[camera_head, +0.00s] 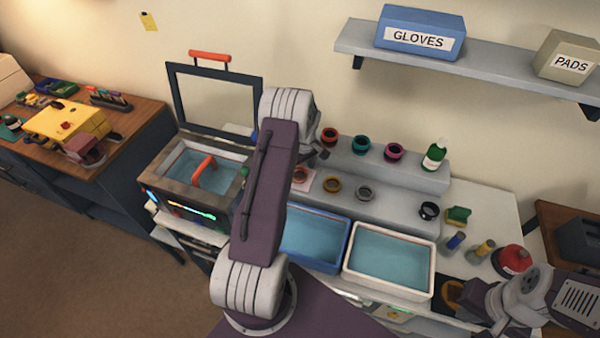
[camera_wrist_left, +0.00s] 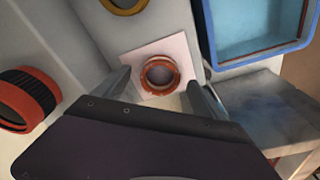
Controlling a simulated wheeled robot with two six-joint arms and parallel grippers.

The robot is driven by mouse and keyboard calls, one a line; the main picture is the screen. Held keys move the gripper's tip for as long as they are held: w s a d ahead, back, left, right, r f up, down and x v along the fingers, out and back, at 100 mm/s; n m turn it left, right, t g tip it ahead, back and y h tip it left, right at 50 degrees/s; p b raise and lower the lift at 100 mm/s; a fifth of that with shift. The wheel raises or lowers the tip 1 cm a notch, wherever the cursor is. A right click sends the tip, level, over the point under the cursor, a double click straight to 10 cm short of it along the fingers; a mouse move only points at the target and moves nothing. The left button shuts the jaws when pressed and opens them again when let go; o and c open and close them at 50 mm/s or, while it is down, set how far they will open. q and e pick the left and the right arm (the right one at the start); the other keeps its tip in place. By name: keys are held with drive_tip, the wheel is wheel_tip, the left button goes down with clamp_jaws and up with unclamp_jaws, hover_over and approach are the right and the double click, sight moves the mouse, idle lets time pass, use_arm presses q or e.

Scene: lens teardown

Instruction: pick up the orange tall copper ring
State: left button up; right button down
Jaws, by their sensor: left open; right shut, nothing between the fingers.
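The orange copper ring (camera_head: 301,175) lies on a pale square pad on the lower grey step in the head view, partly hidden by my left arm. In the left wrist view the copper ring (camera_wrist_left: 159,75) sits flat on the pinkish pad (camera_wrist_left: 178,48). My left gripper (camera_wrist_left: 161,92) is open, its two fingers on either side of the ring in that picture; I cannot tell the height gap. In the head view the left gripper (camera_head: 322,152) is mostly hidden behind my arm. My right gripper (camera_head: 482,302) is shut and empty at the lower right.
A red-and-black ring (camera_head: 330,136), a teal ring (camera_head: 361,144) and a pink ring (camera_head: 393,151) stand on the upper step. A brass ring (camera_head: 332,184) and a grey ring (camera_head: 365,193) lie on the lower step. Blue-rimmed (camera_head: 346,240) and white (camera_head: 433,262) trays stand in front.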

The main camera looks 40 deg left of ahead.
use_arm(q)
drive_tip(key=shift+a+f, duration=0.3)
drive_tip(key=shift+f, duration=0.35)
drive_tip(key=shift+d, duration=0.15)
drive_tip(key=shift+c, duration=1)
drive_tip(key=shift+d, duration=0.1)
drive_tip(key=c, duration=0.5)
drive_tip(key=shift+r, duration=0.1)
drive_tip(key=c, duration=0.8)
drive_tip(key=shift+r, duration=0.1)
drive_tip(key=shift+c, duration=0.2)
